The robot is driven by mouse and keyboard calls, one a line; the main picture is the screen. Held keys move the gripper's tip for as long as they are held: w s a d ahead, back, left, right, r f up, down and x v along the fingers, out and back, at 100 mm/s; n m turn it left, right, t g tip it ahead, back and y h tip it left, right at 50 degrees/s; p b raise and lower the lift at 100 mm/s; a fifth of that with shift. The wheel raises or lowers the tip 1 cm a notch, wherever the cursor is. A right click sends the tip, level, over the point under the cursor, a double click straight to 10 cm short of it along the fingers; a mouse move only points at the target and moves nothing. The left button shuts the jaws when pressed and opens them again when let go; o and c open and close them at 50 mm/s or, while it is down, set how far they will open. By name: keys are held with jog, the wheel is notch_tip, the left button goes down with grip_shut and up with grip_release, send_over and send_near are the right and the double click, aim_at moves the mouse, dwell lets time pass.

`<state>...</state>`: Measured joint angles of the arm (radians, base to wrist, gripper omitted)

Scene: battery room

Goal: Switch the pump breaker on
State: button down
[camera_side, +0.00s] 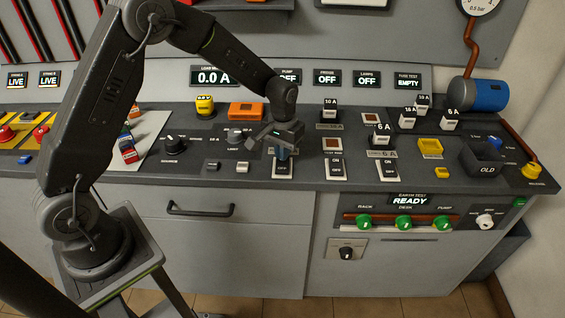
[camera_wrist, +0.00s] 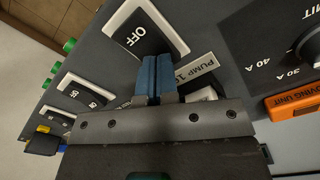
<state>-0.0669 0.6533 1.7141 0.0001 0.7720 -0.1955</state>
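The pump breaker (camera_wrist: 133,35) is a dark rocker in a white frame, with OFF on its visible end and a label reading PUMP 10 beside it. In the side view the breaker (camera_side: 282,172) sits on the sloping desk directly under my gripper (camera_side: 282,152). The pump display (camera_side: 288,76) reads OFF. In the wrist view my gripper (camera_wrist: 157,80) has its two blue fingertips together, with nothing seen between them. The tips overlap the rocker's edge near the label and hide its other end. I cannot tell whether they touch it.
Two similar breakers (camera_side: 334,168) (camera_side: 387,170) stand to the right. The limit knob (camera_side: 236,135) and an orange unit (camera_side: 247,110) are to the left and behind.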

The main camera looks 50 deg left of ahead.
jog(key=shift+f, duration=0.2)
jog(key=shift+r, duration=3.6)
jog(key=shift+r, duration=0.1)
jog(key=s+d+r+m+t, duration=0.1)
jog(key=s+d+r+t, duration=0.15)
jog(key=s+r, duration=0.9)
jog(key=s+r+m+t, duration=0.2)
jog(key=s+r+t, duration=0.1)
jog(key=s, duration=1.1)
jog(key=shift+s+d, duration=0.25)
jog(key=shift+d, duration=0.05)
